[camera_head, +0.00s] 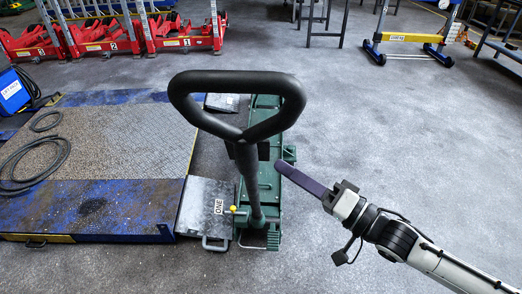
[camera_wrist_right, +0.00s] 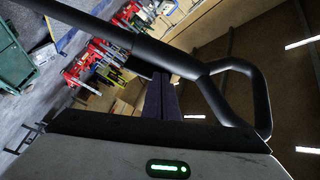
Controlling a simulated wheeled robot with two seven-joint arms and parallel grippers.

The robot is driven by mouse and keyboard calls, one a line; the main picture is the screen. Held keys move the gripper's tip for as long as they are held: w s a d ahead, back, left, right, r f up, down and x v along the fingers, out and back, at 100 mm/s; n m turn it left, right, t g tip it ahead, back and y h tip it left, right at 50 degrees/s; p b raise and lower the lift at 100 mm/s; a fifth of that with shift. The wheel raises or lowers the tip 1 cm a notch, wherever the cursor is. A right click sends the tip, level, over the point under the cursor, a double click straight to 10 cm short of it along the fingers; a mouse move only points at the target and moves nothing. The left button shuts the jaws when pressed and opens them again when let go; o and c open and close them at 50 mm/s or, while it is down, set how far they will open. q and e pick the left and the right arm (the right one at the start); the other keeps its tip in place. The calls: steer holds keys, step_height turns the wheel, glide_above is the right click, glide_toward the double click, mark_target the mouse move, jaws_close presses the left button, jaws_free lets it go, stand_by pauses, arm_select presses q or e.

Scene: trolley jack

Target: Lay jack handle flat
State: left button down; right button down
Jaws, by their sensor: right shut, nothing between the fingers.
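The jack handle (camera_head: 250,165) is a dark pole with a black closed loop grip at its top. It stands upright on the green trolley jack (camera_head: 266,120) in the middle of the head view. My right gripper (camera_head: 283,168) is shut and empty, its dark fingers pointing at the handle pole from the right. I cannot tell whether the fingertips touch the pole. My left gripper is not in view.
A blue-edged lift platform (camera_head: 100,205) with a black hose lies left of the jack, with a grey ramp plate (camera_head: 205,205) beside it. Red jacks (camera_head: 110,35) stand at the back left, and a blue-and-yellow frame (camera_head: 405,38) at the back right.

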mark_target(261, 140)
steer(key=w+d+r+m+g+y+b, duration=0.1)
steer(key=w+d+r+y, duration=0.1)
steer(key=d+r, duration=0.25)
steer(key=x, duration=0.7)
steer(key=b+x, duration=0.1)
steer(key=x, duration=0.2)
steer(key=shift+s+a+r, duration=0.1)
steer(key=shift+a+r, duration=0.3)
steer(key=shift+r, duration=0.05)
steer(key=shift+s+a+f, duration=0.2)
steer(key=shift+s+f, duration=0.05)
steer(key=shift+s, duration=0.35)
steer(key=shift+s+a+f, duration=0.2)
steer(key=shift+s+f, duration=0.05)
steer(key=shift+s, duration=0.35)
steer(key=shift+s+a+f, duration=0.2)
steer(key=shift+s+f, duration=0.05)
steer(key=shift+s, duration=0.35)
steer(key=shift+f, duration=0.1)
